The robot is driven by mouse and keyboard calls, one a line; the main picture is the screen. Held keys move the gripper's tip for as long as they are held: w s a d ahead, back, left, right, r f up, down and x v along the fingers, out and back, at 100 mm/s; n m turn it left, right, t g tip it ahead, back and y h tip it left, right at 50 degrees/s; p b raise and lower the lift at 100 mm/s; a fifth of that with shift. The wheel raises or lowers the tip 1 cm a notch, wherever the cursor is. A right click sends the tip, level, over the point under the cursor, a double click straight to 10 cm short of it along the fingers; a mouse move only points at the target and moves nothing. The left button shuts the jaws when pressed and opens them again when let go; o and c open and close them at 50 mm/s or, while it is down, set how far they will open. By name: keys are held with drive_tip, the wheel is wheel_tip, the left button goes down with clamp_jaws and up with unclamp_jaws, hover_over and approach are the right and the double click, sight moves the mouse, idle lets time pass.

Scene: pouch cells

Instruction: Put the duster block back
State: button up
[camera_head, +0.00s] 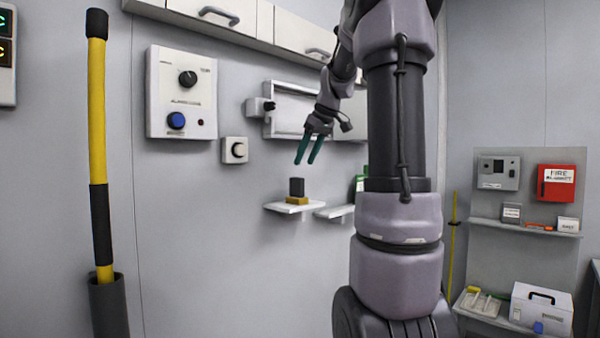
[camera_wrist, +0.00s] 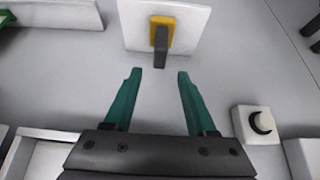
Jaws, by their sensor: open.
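The duster block, a dark grey upright block (camera_head: 297,187) on a yellow base (camera_head: 297,200), stands on a small white wall shelf (camera_head: 280,207). In the wrist view the dark block (camera_wrist: 160,45) and its yellow part (camera_wrist: 168,24) show against the white shelf (camera_wrist: 190,40), just beyond my fingertips. My gripper (camera_head: 308,163) has two green fingers, spread apart and pointing down, above the block and apart from it. The wrist view shows nothing between the fingers of my gripper (camera_wrist: 156,74).
A second white shelf (camera_head: 335,211) with a green item (camera_head: 359,184) sits to the right, partly behind my arm. A white knob box (camera_head: 234,150) and a control panel (camera_head: 181,92) are on the wall to the left. The wall below the shelves is clear.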

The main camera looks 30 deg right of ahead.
drive_tip(key=s+a+m, duration=0.4)
drive_tip(key=s+a, duration=0.7)
drive_tip(key=s, duration=0.2)
drive_tip(key=s+a+f+m+t, duration=0.1)
drive_tip(key=s+a+f+m, duration=0.3)
drive_tip(key=s+f, duration=0.4)
drive_tip(key=shift+s+a+t, duration=0.3)
drive_tip(key=shift+s+a, duration=0.6)
drive_tip(key=shift+s, duration=0.25)
drive_tip(key=shift+f, duration=0.1)
